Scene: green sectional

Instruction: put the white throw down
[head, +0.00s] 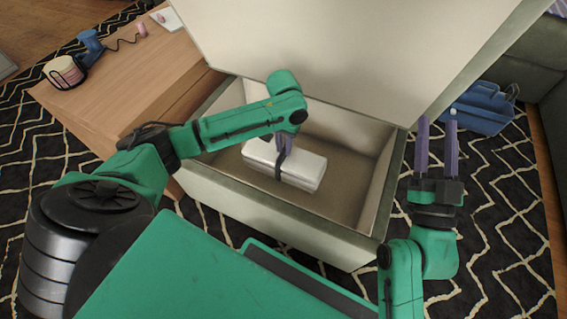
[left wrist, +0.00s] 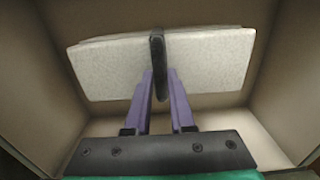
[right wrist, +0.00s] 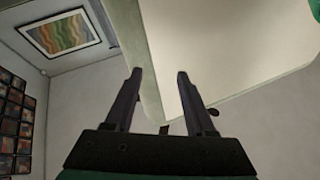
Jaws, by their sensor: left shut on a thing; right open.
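The white throw (head: 300,168) is a folded white bundle with a dark band around its middle. It is inside the open storage box (head: 245,202), low near the box floor; I cannot tell whether it touches the floor. My left gripper (head: 284,147) reaches down into the box and is shut on the dark band. The throw also shows in the left wrist view (left wrist: 105,68), with the purple fingers (left wrist: 158,80) meeting at the band. My right gripper (head: 437,122) is open and empty, outside the box to the right, beside the raised lid (head: 345,45).
A wooden table (head: 135,80) stands at the left with a blue item (head: 89,44), a wire holder (head: 66,72) and small things on it. A blue caddy (head: 482,108) is on the patterned rug (head: 490,230) at the right. A green sofa (head: 545,75) stands beyond it.

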